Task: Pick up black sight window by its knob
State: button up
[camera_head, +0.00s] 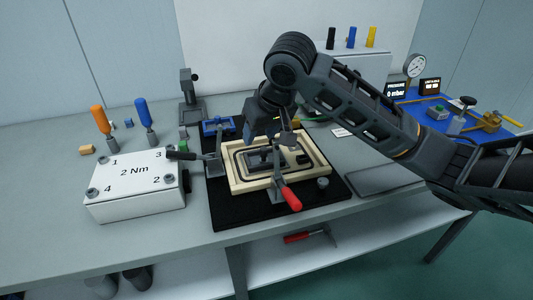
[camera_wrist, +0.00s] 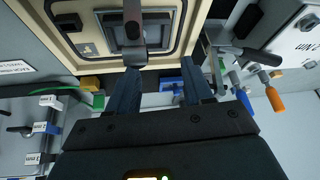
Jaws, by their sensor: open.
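A cream panel (camera_head: 238,182) lies on a black mat (camera_head: 225,212), with a black seal line on its face. A dark rectangular piece (camera_head: 262,158), which looks like the sight window, sits in its middle opening. It also shows at the top of the wrist view (camera_wrist: 116,22), partly covered by a grey clamp arm. I cannot clearly make out its knob. My gripper (camera_head: 274,130) is above the panel's far side, fingers pointing down. In the wrist view my gripper (camera_wrist: 158,80) is open, with nothing between its fingers.
A red-handled clamp (camera_head: 290,198) stands at the panel's front edge, and a black-handled clamp (camera_head: 183,155) at its left. A white box marked 2 Nm (camera_head: 135,190) is at left. A blue tray (camera_head: 455,112) with a gauge behind it is at right.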

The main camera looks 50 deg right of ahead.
aim_at(264, 149)
jog(key=shift+g, duration=0.3)
jog(key=d+f, duration=0.1)
jog(key=f, duration=0.1)
jog(key=w+d+f, duration=0.1)
jog(key=f, duration=0.2)
jog(key=w+d+f, duration=0.1)
jog(key=f, duration=0.1)
jog(key=shift+d+f, duration=0.2)
jog(key=shift+d, duration=0.15)
grip_shut()
